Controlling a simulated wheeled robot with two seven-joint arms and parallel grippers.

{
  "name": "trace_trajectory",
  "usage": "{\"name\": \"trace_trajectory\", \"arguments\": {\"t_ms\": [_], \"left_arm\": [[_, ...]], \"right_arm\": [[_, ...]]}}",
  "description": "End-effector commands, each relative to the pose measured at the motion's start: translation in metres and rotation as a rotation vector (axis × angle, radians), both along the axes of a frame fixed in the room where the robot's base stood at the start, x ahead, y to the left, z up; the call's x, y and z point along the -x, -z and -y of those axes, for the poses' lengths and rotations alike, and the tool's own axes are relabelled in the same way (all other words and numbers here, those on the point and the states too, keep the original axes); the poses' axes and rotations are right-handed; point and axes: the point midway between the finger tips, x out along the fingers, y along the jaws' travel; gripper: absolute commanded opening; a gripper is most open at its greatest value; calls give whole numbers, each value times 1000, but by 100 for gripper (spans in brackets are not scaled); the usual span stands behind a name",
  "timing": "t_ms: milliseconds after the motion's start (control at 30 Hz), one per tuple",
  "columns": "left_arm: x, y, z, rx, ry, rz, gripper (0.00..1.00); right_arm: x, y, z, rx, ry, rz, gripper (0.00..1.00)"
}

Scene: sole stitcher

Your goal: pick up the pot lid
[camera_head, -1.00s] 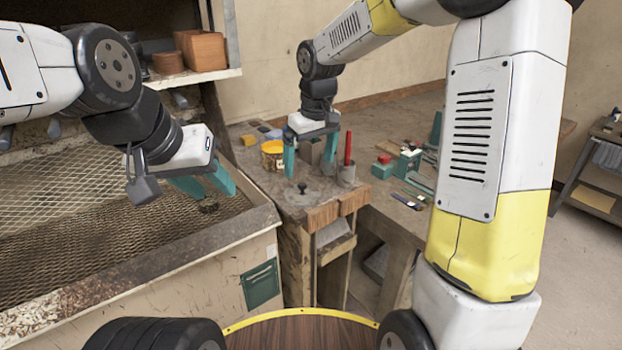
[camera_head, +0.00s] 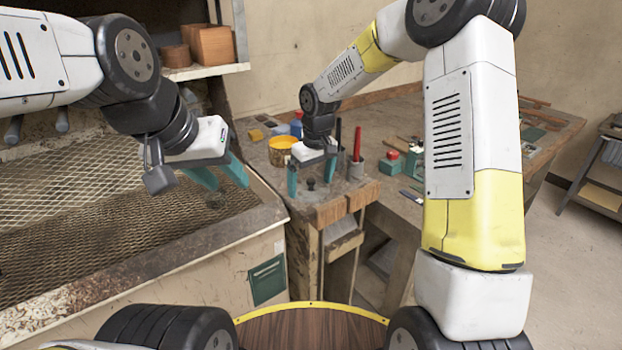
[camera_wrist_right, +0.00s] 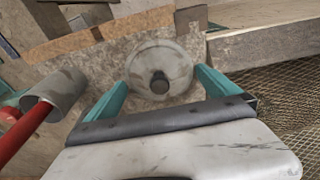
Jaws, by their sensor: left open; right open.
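The pot lid is a round grey disc with a dark knob, flat on the small workbench top. In the head view its knob (camera_head: 310,184) shows between the fingers of my right gripper (camera_head: 311,187). In the right wrist view the lid (camera_wrist_right: 177,62) lies just ahead of and between the teal fingertips of my right gripper (camera_wrist_right: 163,79). This gripper is open and empty, pointing down above the lid; I cannot tell if it touches it. My left gripper (camera_head: 229,179) is open and empty over the mesh-covered bin at the left.
A grey cup (camera_head: 355,169) with a red tool stands close right of my right gripper; it also shows in the wrist view (camera_wrist_right: 57,90). A yellow tub (camera_head: 281,148) stands behind. The mesh bin's raised rim (camera_head: 225,237) borders the bench on the left.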

Motion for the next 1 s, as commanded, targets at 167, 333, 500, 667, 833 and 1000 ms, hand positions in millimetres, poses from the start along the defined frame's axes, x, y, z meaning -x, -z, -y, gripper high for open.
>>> {"name": "trace_trajectory", "arguments": {"t_ms": [167, 333, 500, 667, 833, 1000], "left_arm": [[0, 0, 0, 0, 0, 0, 40], [0, 0, 0, 0, 0, 0, 40], [0, 0, 0, 0, 0, 0, 40], [0, 0, 0, 0, 0, 0, 40], [0, 0, 0, 0, 0, 0, 40], [0, 0, 0, 0, 0, 0, 40]], "right_arm": [[0, -1, 0, 0, 0, 0, 92], [0, -1, 0, 1, 0, 1, 59], [0, -1, 0, 0, 0, 1, 56], [0, -3, 0, 0, 0, 1, 56], [-1, -17, 0, -1, -1, 4, 56], [-1, -40, 0, 0, 0, 5, 56]]}}
